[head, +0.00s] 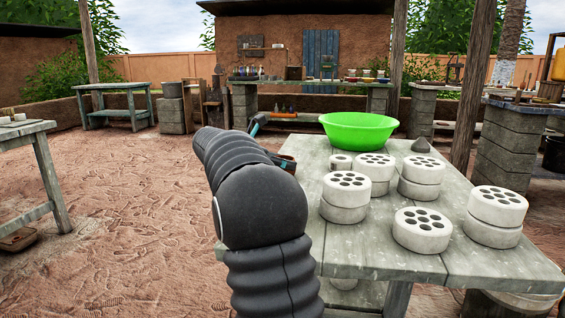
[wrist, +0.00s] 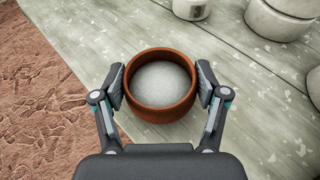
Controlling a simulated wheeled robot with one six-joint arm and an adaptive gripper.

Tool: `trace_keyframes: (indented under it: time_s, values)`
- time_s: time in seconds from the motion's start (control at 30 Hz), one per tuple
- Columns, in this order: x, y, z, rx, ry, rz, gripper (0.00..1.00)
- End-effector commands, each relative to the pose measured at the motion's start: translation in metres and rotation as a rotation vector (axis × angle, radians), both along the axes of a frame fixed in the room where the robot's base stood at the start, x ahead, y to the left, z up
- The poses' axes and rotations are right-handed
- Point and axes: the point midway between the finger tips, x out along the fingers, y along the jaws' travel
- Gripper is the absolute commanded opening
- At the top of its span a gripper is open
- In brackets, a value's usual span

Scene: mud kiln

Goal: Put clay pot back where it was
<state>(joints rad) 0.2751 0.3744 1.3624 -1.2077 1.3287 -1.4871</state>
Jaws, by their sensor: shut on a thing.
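The clay pot (wrist: 161,110) is a small round reddish-brown bowl with a pale grey inside. In the wrist view my gripper (wrist: 161,88) has one finger pad on each side of it, shut on its outer wall. The pot is upright, over or on the grey wooden table (wrist: 245,125) near its left edge; I cannot tell whether it touches the boards. In the head view only a bit of the pot (head: 288,163) shows behind my black arm, and most of my gripper (head: 262,125) is hidden.
Several white clay discs with holes, such as a front one (head: 422,238), stand on the table to the right. A green basin (head: 358,129) is at the table's far end. Sandy ground lies open to the left, with another table (head: 30,135) at the far left.

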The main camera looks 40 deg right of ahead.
Motion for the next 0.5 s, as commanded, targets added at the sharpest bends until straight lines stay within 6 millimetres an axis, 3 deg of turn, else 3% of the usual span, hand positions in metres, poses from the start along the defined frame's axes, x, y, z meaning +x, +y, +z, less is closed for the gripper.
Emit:
trace_keyframes:
  time_s: [0.03, 0.07, 0.13, 0.5]
  values:
    - [-0.0001, -0.0001, -0.0004, -0.001, 0.000, 0.000, 0.15]
    - [-0.0001, 0.0000, -0.0012, 0.000, 0.001, 0.000, 0.78]
    - [0.0000, 0.0000, -0.0011, 0.000, 0.000, 0.000, 0.95]
    - [0.0000, 0.0000, 0.0000, 0.000, 0.000, 0.000, 0.98]
